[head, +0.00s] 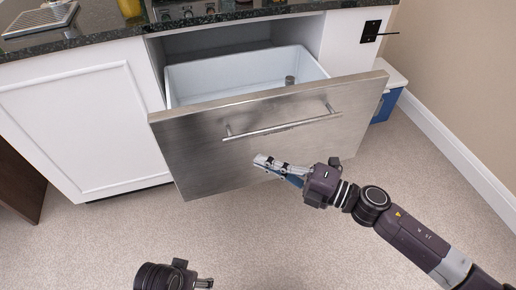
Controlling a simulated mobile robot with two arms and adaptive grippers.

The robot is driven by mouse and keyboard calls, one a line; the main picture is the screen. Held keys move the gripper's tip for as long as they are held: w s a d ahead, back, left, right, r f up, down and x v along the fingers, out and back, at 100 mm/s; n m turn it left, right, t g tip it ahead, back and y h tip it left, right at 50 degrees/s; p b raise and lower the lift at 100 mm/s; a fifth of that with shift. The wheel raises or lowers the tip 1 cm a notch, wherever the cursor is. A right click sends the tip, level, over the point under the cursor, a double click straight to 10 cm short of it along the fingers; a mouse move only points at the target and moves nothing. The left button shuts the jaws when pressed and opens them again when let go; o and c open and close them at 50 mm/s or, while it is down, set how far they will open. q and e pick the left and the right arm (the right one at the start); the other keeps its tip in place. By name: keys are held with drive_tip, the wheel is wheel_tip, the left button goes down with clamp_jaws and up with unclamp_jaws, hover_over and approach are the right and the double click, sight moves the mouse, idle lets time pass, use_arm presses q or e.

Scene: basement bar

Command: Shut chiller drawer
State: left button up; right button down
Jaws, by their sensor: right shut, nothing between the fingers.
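The chiller drawer (200,135) stands pulled out of the white cabinet. It has a brushed-steel front, a bar handle (282,127) and a white inner bin (225,78). A small grey cylindrical item (290,81) stands in the bin toward its right end. My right gripper (259,161) is shut and empty, its fingertips in front of the steel front, below the handle. I cannot tell whether they touch the front. My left gripper (205,284) shows only partly at the bottom edge, and its jaws are not clear.
A dark stone counter (110,33) runs above the drawer, with a drip tray (40,19) at left. A white cabinet door (70,120) is left of the drawer. A blue and white bin (388,100) stands right, near the wall. The carpet in front is clear.

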sight(244, 144)
drive_tip(key=w, duration=0.1)
drive_tip(key=w+a, duration=0.1)
drive_tip(key=w, duration=0.1)
drive_tip(key=shift+w+a, duration=0.15)
drive_tip(key=shift+a, duration=0.15)
drive_tip(key=shift+w+a, duration=0.1)
drive_tip(key=shift+w, duration=0.25)
use_arm(q)
drive_tip(key=shift+r, duration=0.8)
use_arm(e)
drive_tip(key=shift+w, duration=0.1)
